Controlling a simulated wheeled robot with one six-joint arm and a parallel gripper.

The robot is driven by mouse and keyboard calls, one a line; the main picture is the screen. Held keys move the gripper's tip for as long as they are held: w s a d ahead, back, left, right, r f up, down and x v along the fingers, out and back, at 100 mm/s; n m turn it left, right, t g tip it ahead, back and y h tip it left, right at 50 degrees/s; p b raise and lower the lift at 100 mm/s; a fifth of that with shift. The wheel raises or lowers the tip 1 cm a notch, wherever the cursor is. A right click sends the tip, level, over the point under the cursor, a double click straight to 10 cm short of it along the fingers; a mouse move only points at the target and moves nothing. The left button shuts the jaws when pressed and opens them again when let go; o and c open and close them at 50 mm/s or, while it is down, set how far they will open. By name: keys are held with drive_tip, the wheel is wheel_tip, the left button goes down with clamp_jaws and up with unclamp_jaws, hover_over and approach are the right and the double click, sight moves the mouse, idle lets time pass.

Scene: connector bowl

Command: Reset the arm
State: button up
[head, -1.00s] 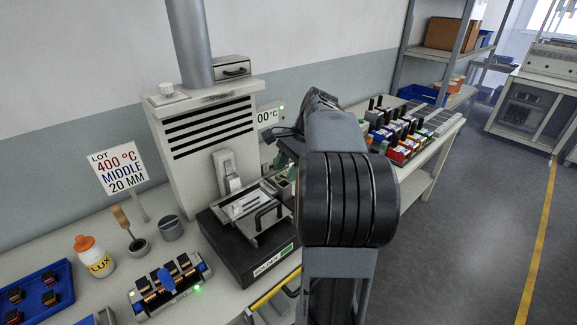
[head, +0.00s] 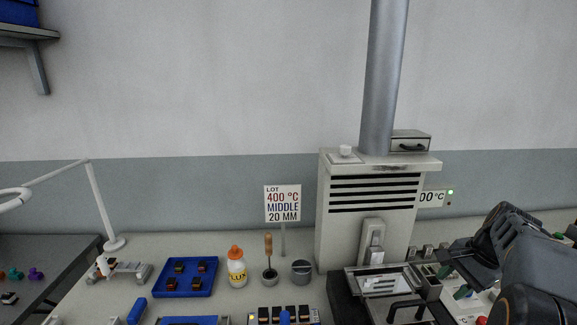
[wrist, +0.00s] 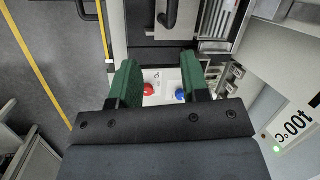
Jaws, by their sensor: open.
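My gripper (wrist: 160,78) is open in the wrist view, its two green fingers apart with nothing held between them. Beyond the gap lies a white panel with a red button (wrist: 148,89) and a blue button (wrist: 180,95). In the head view my gripper (head: 454,282) is at the lower right, just right of the solder machine, with green fingertips showing. My arm fills the lower right corner and hides part of the bench there.
The grey solder machine (head: 335,225) with its tall duct stands beside a lot sign (head: 283,203). A flux bottle (head: 237,270), a brush in a cup (head: 269,275), a grey cup (head: 301,271) and a blue tray (head: 186,262) stand left of it. A lamp (head: 102,215) is farther left.

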drive_tip(key=s+a+f+n+t+h, duration=0.1)
drive_tip(key=s+a+f+n, duration=0.1)
drive_tip(key=s+a+n, duration=0.2)
drive_tip(key=s+a+f+n+t+h, duration=0.1)
drive_tip(key=s+a+n, duration=0.3)
drive_tip(key=a+n, duration=0.6)
drive_tip(key=a+f+h, duration=0.1)
drive_tip(key=a, duration=0.7)
drive_tip(key=shift+s+n, duration=0.2)
drive_tip(key=shift+n, duration=0.1)
